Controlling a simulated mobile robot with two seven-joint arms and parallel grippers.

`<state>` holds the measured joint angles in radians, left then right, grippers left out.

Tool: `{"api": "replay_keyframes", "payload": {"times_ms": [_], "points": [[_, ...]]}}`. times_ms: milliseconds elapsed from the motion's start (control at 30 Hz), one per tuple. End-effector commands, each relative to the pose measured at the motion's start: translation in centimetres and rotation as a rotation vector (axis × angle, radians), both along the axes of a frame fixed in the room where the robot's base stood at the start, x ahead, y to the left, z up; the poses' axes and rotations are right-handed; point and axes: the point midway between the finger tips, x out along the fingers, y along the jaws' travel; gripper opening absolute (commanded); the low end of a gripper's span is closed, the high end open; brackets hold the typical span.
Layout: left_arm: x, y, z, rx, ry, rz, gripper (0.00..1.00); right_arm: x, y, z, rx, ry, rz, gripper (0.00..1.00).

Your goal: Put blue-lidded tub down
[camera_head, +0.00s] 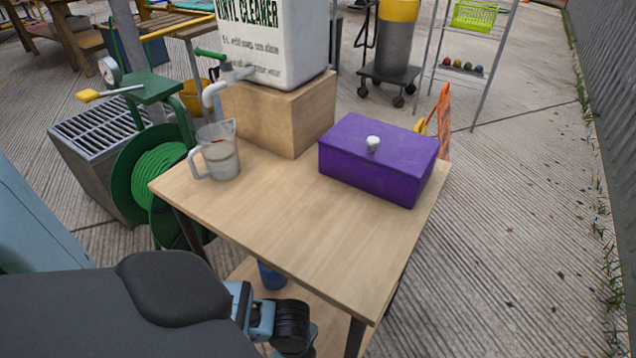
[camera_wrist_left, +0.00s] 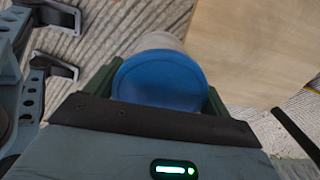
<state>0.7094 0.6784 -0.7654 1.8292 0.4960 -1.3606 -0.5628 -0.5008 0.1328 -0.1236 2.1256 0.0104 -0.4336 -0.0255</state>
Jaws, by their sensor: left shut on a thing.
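In the left wrist view, the blue-lidded tub (camera_wrist_left: 160,80) sits between the fingers of my left gripper (camera_wrist_left: 160,92), which is shut on it. Its round blue lid faces the camera, and a little of its pale body shows beyond the lid. In the head view, my left arm comes in from the lower left and its wrist is low, by the near edge of the wooden table (camera_head: 290,235). A dark blue object (camera_head: 270,276) shows below the tabletop edge; I cannot tell whether it is the tub. My right gripper is not in view.
On the tabletop stand a clear jug (camera_head: 217,155), a purple lidded box (camera_head: 375,165) and a wooden block (camera_head: 290,112) bearing a white vinyl cleaner container (camera_head: 285,40). The tabletop's front and middle are bare. A lower wooden shelf (camera_head: 325,325) shows underneath. A green hose reel (camera_head: 155,180) stands left.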

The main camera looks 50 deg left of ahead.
Motion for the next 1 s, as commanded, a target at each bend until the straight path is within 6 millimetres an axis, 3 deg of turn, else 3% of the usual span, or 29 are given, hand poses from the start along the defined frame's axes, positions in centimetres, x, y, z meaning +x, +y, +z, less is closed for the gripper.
{"api": "replay_keyframes", "payload": {"times_ms": [500, 1000], "points": [[10.7, 4.0, -1.4, 0.0, -0.002, 0.001, 0.5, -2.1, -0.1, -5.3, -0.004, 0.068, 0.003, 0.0], [13.4, 5.0, -1.4, 0.001, -0.003, 0.001, 0.5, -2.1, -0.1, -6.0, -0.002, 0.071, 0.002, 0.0]]}}
